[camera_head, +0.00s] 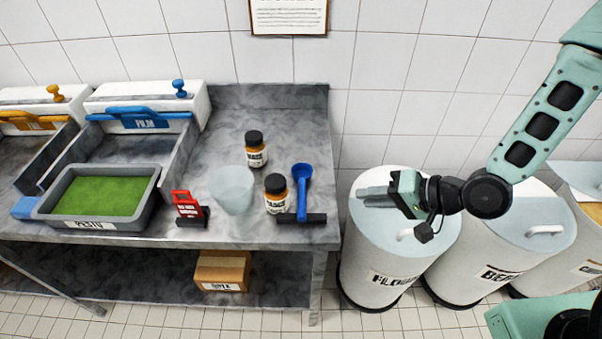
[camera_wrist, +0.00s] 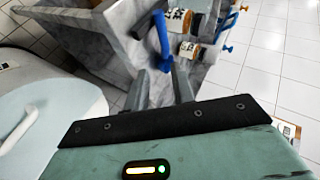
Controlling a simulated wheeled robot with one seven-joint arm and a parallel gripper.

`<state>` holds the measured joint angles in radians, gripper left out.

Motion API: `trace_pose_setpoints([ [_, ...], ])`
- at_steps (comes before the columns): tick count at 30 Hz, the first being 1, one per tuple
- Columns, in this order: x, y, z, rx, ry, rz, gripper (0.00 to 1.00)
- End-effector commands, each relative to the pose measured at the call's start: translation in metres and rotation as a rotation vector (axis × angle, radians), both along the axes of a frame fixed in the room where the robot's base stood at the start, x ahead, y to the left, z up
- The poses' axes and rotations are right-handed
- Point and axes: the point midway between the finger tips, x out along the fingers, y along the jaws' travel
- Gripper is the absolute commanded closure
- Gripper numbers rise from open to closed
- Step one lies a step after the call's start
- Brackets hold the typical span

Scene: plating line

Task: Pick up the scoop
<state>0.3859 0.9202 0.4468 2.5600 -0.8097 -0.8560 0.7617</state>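The blue scoop (camera_head: 302,190) is on the grey worktable near its right end, its bowl toward the back and its handle reaching a black bar-shaped base (camera_head: 303,219) at the front. My gripper (camera_head: 364,196) is to the right of the table, over the flour bin's lid, its fingers pointing left toward the scoop. In the wrist view my gripper (camera_wrist: 160,84) has two separate fingers with an empty gap, and the scoop (camera_wrist: 163,42) shows beyond them, apart from both. Nothing is held.
Two dark-capped jars (camera_head: 276,194) (camera_head: 256,150) and a clear container (camera_head: 231,190) stand left of the scoop. A red-and-black item (camera_head: 186,207) and a green-filled tray (camera_head: 150,205) are farther left. The flour bin (camera_head: 358,250) stands close to the table's right edge.

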Motion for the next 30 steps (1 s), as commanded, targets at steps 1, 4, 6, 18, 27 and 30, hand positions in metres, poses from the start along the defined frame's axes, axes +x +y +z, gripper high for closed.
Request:
trace_pose_setpoints([
  [1,0.001,0.001,0.003,0.024,0.002,-0.011,0.75],
  [4,0.005,0.009,-0.003,0.043,0.002,-0.016,0.75],
  [6,0.010,0.020,-0.010,0.043,0.002,-0.014,0.75],
  [18,0.022,0.027,-0.018,0.052,-0.005,-0.017,0.75],
  [27,0.023,0.033,-0.023,0.046,-0.004,-0.016,0.75],
  [30,0.022,0.035,-0.026,0.041,-0.004,-0.016,0.75],
])
